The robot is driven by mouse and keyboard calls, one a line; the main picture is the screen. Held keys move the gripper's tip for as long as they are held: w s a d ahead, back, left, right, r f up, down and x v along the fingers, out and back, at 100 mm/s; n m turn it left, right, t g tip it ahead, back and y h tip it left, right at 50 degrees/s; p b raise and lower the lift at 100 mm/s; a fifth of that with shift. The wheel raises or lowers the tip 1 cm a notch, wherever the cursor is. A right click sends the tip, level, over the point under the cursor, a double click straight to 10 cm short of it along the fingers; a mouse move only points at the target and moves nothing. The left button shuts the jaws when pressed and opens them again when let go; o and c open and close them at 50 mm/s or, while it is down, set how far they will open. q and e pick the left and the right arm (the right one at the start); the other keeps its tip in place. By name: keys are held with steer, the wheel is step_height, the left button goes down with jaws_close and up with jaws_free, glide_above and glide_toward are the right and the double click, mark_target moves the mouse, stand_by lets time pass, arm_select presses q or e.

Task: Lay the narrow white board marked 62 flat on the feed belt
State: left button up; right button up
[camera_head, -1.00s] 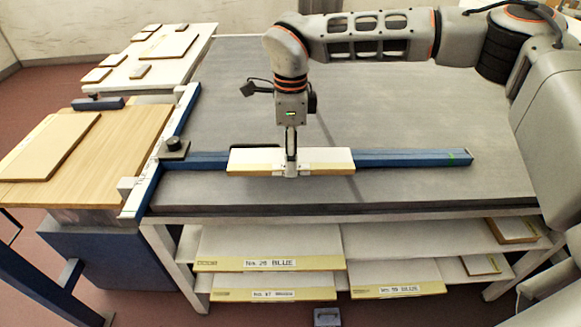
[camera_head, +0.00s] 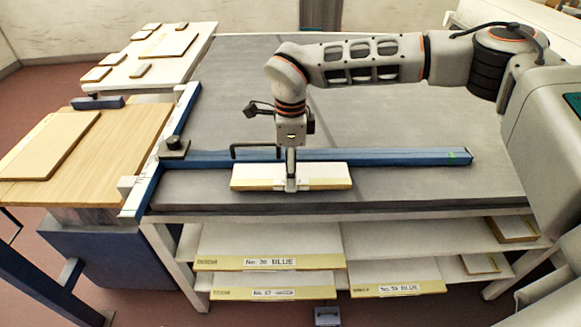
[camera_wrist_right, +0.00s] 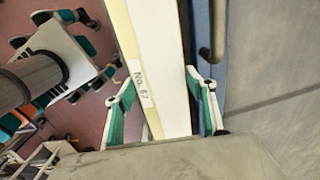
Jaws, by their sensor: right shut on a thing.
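The narrow board (camera_head: 262,172) has a white top and a yellow edge. It lies crosswise in the head view, level or nearly so, in front of the blue bar. My right gripper (camera_head: 291,185) is shut on it near its middle. In the right wrist view the board (camera_wrist_right: 160,55) runs between the teal finger pads of the gripper (camera_wrist_right: 163,115), and its edge label seems to read No. 62. The wide dark grey surface (camera_head: 420,115), which looks like the feed belt, lies below the board. I cannot tell whether they touch. My left gripper is out of view.
A blue bar (camera_head: 400,158) with a black handle (camera_head: 255,148) lies across the grey surface behind the board. A blue-and-white rail (camera_head: 160,150) edges its left side. Beyond are a wooden table (camera_head: 110,150) and a white table (camera_head: 190,60) with boards. Shelves below hold labelled boards (camera_head: 270,245).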

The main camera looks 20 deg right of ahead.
steer(key=shift+f, duration=0.25)
steer(key=o, duration=1.3)
steer(key=shift+o, duration=0.2)
steer(key=shift+r, duration=0.15)
step_height(320, 180, up, 13)
